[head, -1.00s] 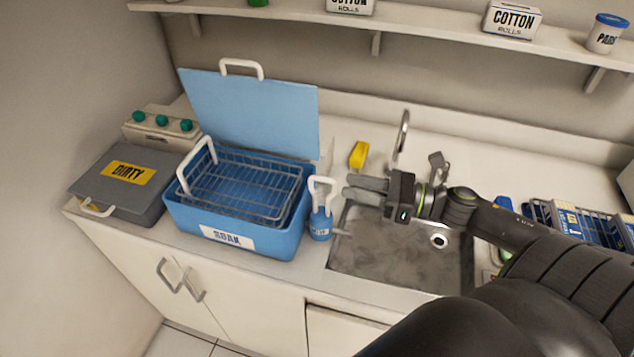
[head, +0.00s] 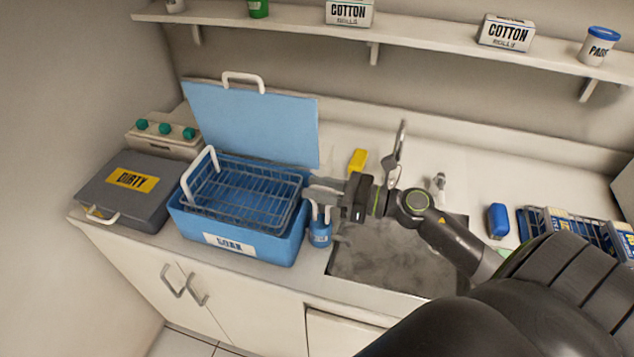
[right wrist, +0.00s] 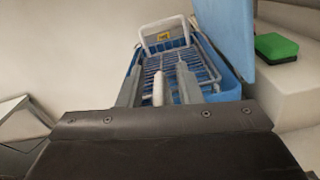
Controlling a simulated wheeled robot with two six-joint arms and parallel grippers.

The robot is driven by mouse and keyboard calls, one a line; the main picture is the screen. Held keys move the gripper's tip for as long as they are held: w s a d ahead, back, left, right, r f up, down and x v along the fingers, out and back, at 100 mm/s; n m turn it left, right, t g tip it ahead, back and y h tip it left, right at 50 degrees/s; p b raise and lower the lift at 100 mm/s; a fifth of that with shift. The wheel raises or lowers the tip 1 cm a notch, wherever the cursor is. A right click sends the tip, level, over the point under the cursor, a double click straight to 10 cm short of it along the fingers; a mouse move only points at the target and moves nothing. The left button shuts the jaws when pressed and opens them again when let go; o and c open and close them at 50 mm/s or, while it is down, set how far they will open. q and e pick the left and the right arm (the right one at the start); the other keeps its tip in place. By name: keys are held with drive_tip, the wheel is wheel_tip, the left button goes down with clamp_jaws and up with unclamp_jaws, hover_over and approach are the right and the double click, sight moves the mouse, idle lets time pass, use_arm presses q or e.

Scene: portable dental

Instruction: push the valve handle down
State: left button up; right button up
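A small blue valve body (head: 320,234) with a label stands at the right end of the blue soak tub (head: 232,242), beside the sink. Its white handle (head: 327,214) rises from it and is partly hidden by my right gripper (head: 318,189). My right gripper reaches in from the right, fingers pointing left, at the top of the handle. In the right wrist view the two grey fingers (right wrist: 158,86) are apart, with a white bar, likely the handle, between them. I cannot tell whether they touch it. My left gripper is not in view.
A wire basket (head: 200,205) sits in the tub, whose blue lid (head: 255,125) stands open behind. A grey DIRTY box (head: 128,200) is at left. The sink (head: 395,262), faucet (head: 399,150) and yellow sponge (head: 357,161) are near my right arm. A shelf (head: 420,47) runs above.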

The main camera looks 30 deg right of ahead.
sight(317, 220)
drive_tip(key=shift+w+a, duration=0.2)
drive_tip(key=shift+c, duration=0.3)
clamp_jaws()
wheel_tip(317, 220, down, 4)
drive_tip(key=b, duration=0.3)
drive_tip(key=shift+r+b, duration=0.15)
drive_tip(key=shift+b, duration=0.2)
drive_tip(key=shift+s, duration=0.15)
drive_tip(key=shift+c, duration=1.4)
unclamp_jaws()
drive_tip(key=shift+d, duration=0.1)
drive_tip(key=o, duration=0.3)
drive_tip(key=shift+r, duration=0.1)
